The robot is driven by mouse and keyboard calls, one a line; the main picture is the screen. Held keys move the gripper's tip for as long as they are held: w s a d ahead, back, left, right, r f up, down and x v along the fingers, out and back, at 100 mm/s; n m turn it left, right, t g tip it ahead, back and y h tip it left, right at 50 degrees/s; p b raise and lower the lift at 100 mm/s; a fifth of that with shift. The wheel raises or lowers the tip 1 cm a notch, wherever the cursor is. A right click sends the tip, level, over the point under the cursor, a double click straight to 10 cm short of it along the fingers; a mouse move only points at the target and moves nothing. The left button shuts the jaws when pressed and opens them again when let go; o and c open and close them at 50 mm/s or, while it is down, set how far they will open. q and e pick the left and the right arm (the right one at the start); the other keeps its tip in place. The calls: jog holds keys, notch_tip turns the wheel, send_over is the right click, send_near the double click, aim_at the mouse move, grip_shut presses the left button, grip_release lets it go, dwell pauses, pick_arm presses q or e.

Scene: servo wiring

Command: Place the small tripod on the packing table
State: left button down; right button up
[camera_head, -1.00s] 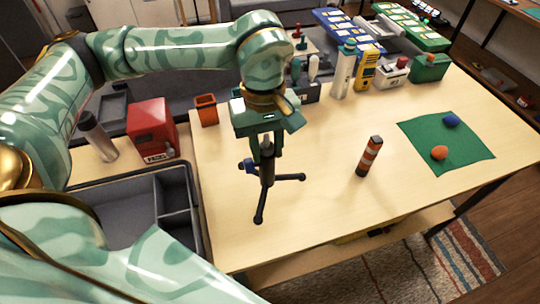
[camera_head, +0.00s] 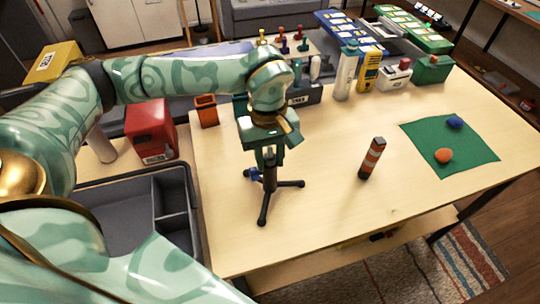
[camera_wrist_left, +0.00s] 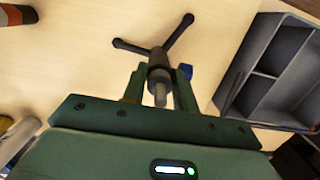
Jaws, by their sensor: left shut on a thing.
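A small black tripod (camera_head: 269,184) with spread legs and a blue knob stands upright at the left part of the pale wooden table (camera_head: 330,215). Its feet appear to be on or very close to the tabletop; I cannot tell exact contact. My left gripper (camera_head: 268,158) comes down from above and is shut on the tripod's upper post. In the left wrist view the tripod (camera_wrist_left: 158,58) sits between the two green fingers (camera_wrist_left: 160,92), with its legs pointing away. My right gripper is not in view.
A striped orange and black cylinder (camera_head: 371,158) stands right of the tripod. A green mat (camera_head: 470,160) holds an orange and a blue lump. A grey divided bin (camera_head: 170,170) lies left. Bottles and boxes line the back edge. The table's front is clear.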

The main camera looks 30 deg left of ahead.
pick_arm(q)
jog(key=c, duration=1.1)
grip_release()
jog(key=shift+f, duration=0.1)
jog(key=r, duration=0.4)
jog(key=r+p, duration=0.1)
jog(key=r, duration=0.3)
jog(key=w+a+r+p, duration=0.1)
jog(key=r, duration=0.3)
jog(key=shift+r, duration=0.15)
